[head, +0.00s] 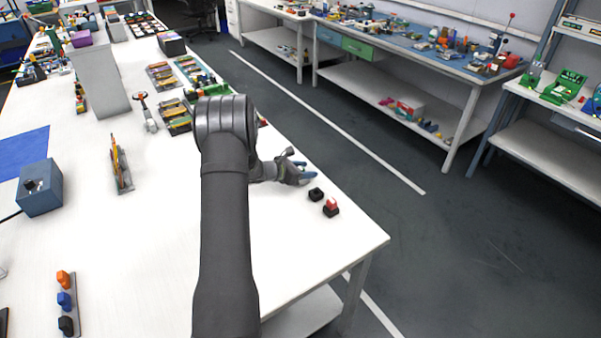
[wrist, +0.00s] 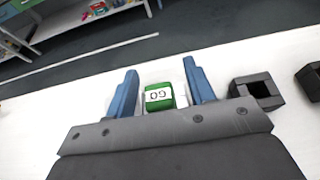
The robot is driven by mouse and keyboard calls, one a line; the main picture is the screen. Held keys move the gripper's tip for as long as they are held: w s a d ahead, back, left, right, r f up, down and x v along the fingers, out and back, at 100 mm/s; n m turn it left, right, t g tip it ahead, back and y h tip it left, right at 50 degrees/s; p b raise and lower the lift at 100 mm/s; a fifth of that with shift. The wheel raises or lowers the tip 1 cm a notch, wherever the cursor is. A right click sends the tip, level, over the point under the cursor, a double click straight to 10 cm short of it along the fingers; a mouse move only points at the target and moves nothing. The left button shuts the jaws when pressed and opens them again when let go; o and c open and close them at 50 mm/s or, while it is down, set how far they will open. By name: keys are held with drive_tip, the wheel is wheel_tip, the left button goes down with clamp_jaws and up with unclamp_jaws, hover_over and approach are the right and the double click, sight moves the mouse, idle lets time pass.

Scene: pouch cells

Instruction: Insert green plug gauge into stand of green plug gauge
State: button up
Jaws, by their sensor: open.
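The green plug gauge (wrist: 158,97) shows in the wrist view with a white label reading "GO" on its face. It is between the two blue fingers of my gripper (wrist: 164,88), with a gap visible on each side. My gripper is open; in the head view (head: 299,172) it is low over the table's right part, and the green gauge cannot be made out there. An empty black stand (wrist: 257,94) with a square opening is just right of the fingers. It also shows in the head view (head: 316,194).
A second black stand with a red plug gauge (head: 331,204) is beside the empty one, near the table's corner. A blue-grey box (head: 41,188), an upright rack (head: 120,166) and a tall grey block (head: 100,75) are further left. White tabletop around the stands is clear.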

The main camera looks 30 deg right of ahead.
clamp_jaws()
drive_tip(key=shift+r, duration=0.15)
drive_tip(key=shift+r, duration=0.65)
wheel_tip(320, 180, up, 3)
drive_tip(key=s+r, duration=0.4)
drive_tip(key=s, duration=0.5)
drive_tip(key=shift+s+r, duration=0.2)
drive_tip(key=shift+s, duration=0.1)
